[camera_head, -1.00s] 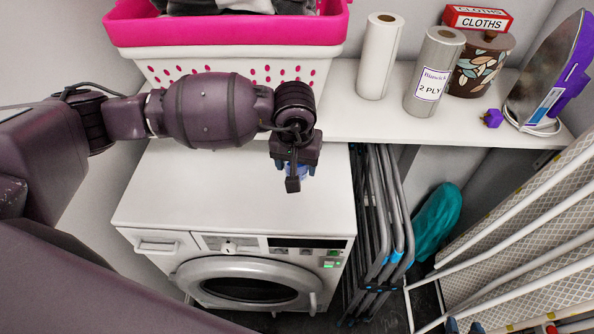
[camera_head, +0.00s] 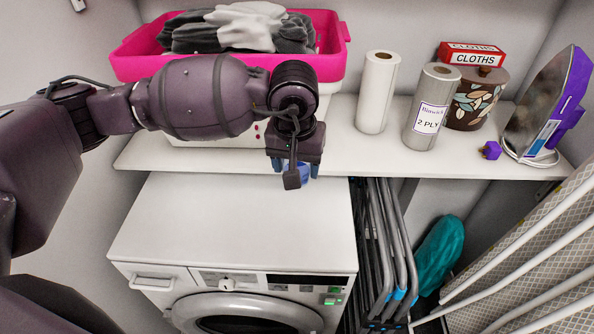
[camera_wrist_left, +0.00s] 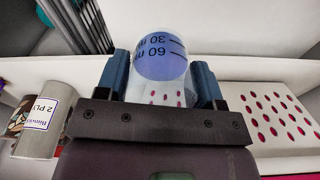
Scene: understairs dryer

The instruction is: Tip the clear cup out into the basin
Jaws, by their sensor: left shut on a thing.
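My left gripper (camera_head: 297,172) is shut on the clear cup, in front of the shelf edge and above the white machine. In the left wrist view, the gripper (camera_wrist_left: 160,82) has blue fingers on both sides of the cup (camera_wrist_left: 160,60). The cup is clear, with dark marks reading 30 and 60 upside down, and blue shows inside it. In the head view only a bit of blue (camera_head: 306,172) shows behind the gripper. I cannot tell the cup's tilt. I cannot pick out a basin. My right gripper is not in view.
A pink-rimmed white basket (camera_head: 335,62) with grey and white cloths stands on the shelf (camera_head: 380,158), behind my arm. Paper rolls (camera_head: 378,92), a cloths box (camera_head: 472,53), a patterned pot (camera_head: 476,97) and an iron (camera_head: 548,100) stand right. The machine top (camera_head: 230,225) is clear.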

